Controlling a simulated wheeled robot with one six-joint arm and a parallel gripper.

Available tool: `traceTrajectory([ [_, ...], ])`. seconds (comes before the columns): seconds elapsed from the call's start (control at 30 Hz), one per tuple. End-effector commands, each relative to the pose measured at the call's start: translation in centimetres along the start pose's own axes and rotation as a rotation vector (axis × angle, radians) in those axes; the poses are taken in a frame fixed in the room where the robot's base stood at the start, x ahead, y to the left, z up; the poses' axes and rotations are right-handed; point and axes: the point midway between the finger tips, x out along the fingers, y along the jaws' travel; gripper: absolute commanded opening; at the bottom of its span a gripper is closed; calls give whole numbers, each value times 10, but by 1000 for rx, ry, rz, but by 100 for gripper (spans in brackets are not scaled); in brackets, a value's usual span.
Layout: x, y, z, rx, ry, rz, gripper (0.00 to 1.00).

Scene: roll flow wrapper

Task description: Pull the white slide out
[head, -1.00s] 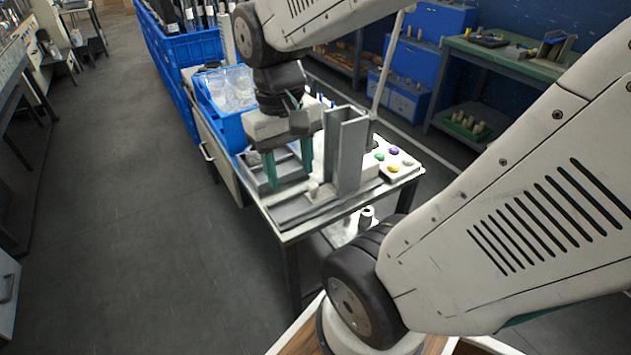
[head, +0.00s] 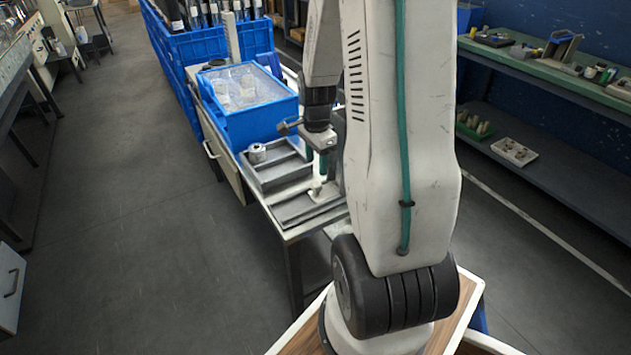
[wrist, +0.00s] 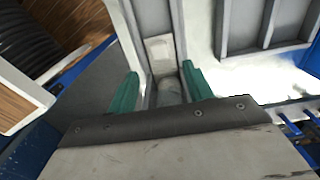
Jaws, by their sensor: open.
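In the head view the slide (head: 317,191) shows as a small pale piece at the front of the grey fixture (head: 300,208). My gripper (wrist: 160,88) is open, its green fingers on either side of the knob. I cannot tell whether they touch it. In the head view my gripper (head: 322,165) points down over the slide, and my arm hides the fixture's right part.
A silver roll (head: 257,153) stands in a grey divided tray (head: 283,182) left of my gripper. A blue crate (head: 262,122) with clear contents stands behind the tray on the same table. The floor to the left is clear.

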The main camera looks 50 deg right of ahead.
Motion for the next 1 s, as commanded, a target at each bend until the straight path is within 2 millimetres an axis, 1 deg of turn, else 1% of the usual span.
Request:
traceTrajectory([
  [0.07,5,0,0,16,0,1,51],
  [0.17,17,1,1,17,-2,5,51],
  [0.4,56,2,1,15,-2,6,51],
  [0.5,68,1,1,15,-2,5,51],
  [0.67,76,1,1,15,-1,2,51],
  [0.9,77,1,1,14,-1,2,51],
  [0.93,77,1,1,14,-1,2,45],
  [0.97,77,1,1,14,-1,2,37],
  [1.0,77,1,1,14,-1,2,26],
])
